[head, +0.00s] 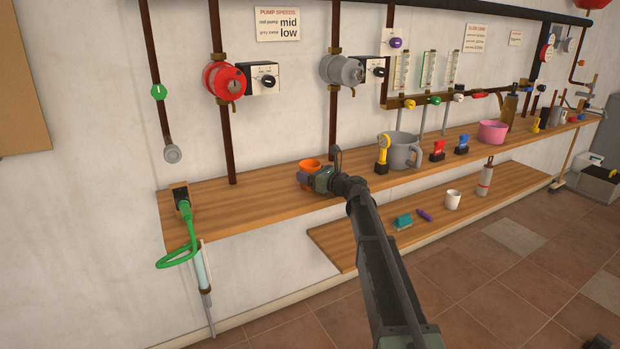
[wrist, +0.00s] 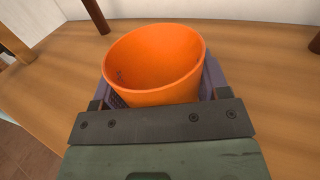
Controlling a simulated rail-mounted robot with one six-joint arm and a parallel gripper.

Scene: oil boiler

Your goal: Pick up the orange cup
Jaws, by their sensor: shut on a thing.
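The orange cup (wrist: 155,62) stands open end up in the wrist view, between the two purple finger pads of my gripper (wrist: 158,88). The fingers are shut on the cup's sides, and the cup looks empty inside. Its lower front is hidden behind the gripper body. In the head view the orange cup (head: 311,164) shows only partly behind my gripper (head: 306,177), over the upper wooden shelf (head: 255,196). I cannot tell whether its base touches the shelf.
A pink pot (head: 492,132) is farther right. Brown pipes (head: 333,125) rise behind the cup. A green hose (head: 178,250) hangs at the left end. The shelf left of the cup is mostly clear.

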